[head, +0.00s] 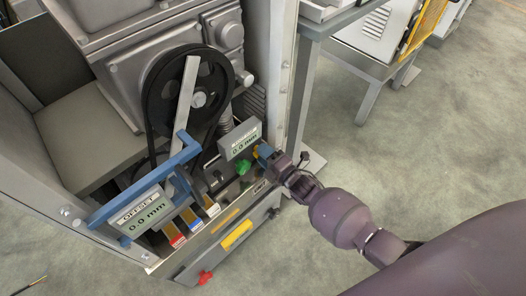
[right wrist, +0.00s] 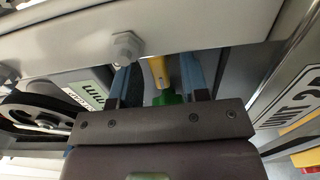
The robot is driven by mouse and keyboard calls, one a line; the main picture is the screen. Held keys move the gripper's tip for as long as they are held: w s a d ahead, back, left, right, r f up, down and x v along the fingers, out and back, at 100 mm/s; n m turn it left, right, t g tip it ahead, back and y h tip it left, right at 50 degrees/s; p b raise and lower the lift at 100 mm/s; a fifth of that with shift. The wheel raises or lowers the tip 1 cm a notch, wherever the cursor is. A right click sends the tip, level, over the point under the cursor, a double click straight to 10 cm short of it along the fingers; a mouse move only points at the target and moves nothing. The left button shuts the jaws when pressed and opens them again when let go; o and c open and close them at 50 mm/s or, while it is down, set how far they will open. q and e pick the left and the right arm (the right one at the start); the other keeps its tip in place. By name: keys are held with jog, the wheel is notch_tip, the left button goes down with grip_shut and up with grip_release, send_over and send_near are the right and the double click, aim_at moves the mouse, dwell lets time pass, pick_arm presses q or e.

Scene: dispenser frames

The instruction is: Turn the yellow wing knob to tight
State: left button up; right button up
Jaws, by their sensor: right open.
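The yellow wing knob (head: 255,153) shows only as a small yellow piece beside the blue fingers of my right gripper (head: 263,151). In the right wrist view, my right gripper (right wrist: 156,74) is open, with a blue finger on each side. A green knob (head: 243,167) sits just left of the gripper; green also shows below the yellow part. My left gripper is out of view.
A grey display (head: 240,142) and a blue-framed offset display (head: 147,212) stand close by. A black pulley (head: 188,85) is behind. Open floor lies to the right.

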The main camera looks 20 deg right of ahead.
grip_shut()
